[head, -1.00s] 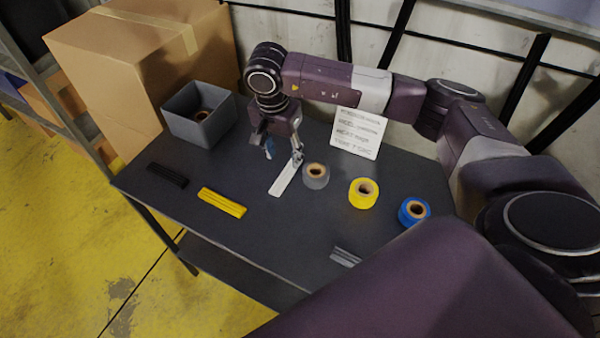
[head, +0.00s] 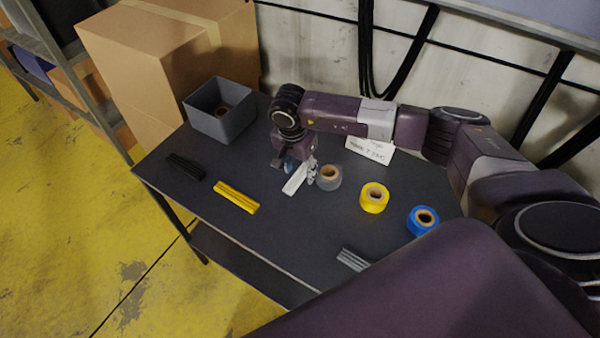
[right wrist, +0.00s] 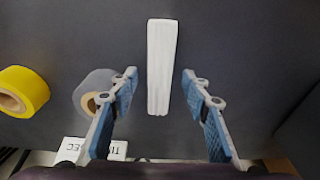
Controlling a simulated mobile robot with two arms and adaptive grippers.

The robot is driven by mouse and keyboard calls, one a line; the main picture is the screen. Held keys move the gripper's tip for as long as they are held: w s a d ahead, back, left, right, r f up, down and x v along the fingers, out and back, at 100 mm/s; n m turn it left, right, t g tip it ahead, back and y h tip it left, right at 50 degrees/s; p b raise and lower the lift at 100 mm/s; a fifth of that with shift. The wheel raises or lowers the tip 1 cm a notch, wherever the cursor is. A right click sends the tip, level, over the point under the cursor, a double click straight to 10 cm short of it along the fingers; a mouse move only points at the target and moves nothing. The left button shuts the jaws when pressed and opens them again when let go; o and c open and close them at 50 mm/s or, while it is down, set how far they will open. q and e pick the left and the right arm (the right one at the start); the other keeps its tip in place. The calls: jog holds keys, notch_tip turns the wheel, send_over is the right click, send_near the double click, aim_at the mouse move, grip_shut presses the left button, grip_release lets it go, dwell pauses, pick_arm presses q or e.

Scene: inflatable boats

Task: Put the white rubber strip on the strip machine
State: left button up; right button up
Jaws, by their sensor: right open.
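The white rubber strip (head: 294,179) lies flat on the dark table, left of the grey tape roll. In the right wrist view the white strip (right wrist: 161,66) runs lengthwise between the fingers, its near end between the two fingertips. My right gripper (head: 300,172) is low over the strip in the head view. In the right wrist view the gripper (right wrist: 160,78) is open, with a blue-padded finger on each side and gaps to the strip. No strip machine can be made out. My left gripper is not in view.
A grey tape roll (head: 328,177) stands close beside the right gripper. Yellow (head: 374,198) and blue (head: 423,220) rolls, black strips (head: 186,167), yellow strips (head: 236,197) and grey strips (head: 352,259) lie around. A grey bin (head: 221,122), cardboard box (head: 165,50) and white sign (head: 369,150) are behind.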

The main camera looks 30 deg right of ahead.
aim_at(299, 174)
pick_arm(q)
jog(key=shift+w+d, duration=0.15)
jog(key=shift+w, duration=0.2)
pick_arm(e)
grip_shut()
jog(key=shift+r, duration=0.1)
notch_tip(299, 174, up, 20)
jog(key=b, duration=0.4)
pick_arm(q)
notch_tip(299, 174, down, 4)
pick_arm(e)
jog(key=s+a+n+y, duration=0.1)
jog(key=s+a+n, duration=0.6)
jog(key=s+n, duration=0.4)
jog(key=shift+s+a+r+n+t+y, duration=0.2)
jog(key=shift+s+n+t+y, duration=0.15)
jog(key=shift+s, duration=0.65)
